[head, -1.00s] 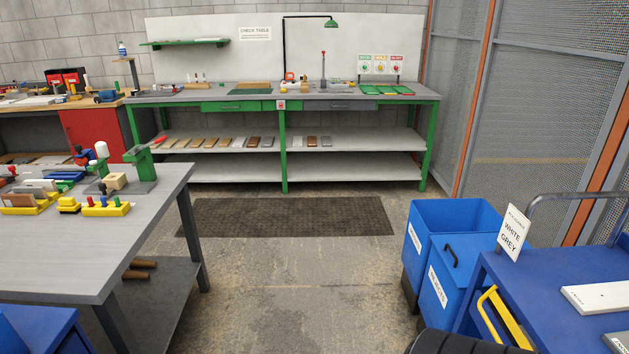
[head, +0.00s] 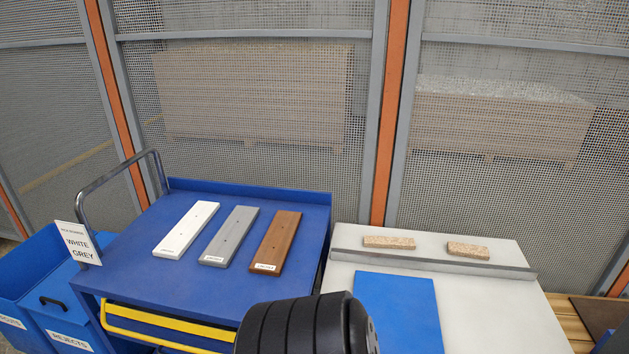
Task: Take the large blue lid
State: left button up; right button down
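A blue lid with a black handle (head: 64,300) lies at the lower left in the head view, on a blue bin labelled REJECTS (head: 75,341). A flat blue panel (head: 398,312) lies on a white-topped table (head: 490,312) at the lower right; I cannot tell whether it is a lid or a mat. Neither of my grippers is in view. A black ribbed part, likely of my own arm, covers the bottom middle and hides part of the trolley's front.
A blue trolley (head: 120,262) carries a white board (head: 186,228), a grey board (head: 230,236) and a brown board (head: 276,241). A yellow handle (head: 165,325) crosses its front. Two chipboard pieces (head: 389,242) (head: 468,250) lie behind the panel. Mesh fencing stands behind.

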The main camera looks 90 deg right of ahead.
aim_at(403, 309)
jog(key=z, duration=3.45)
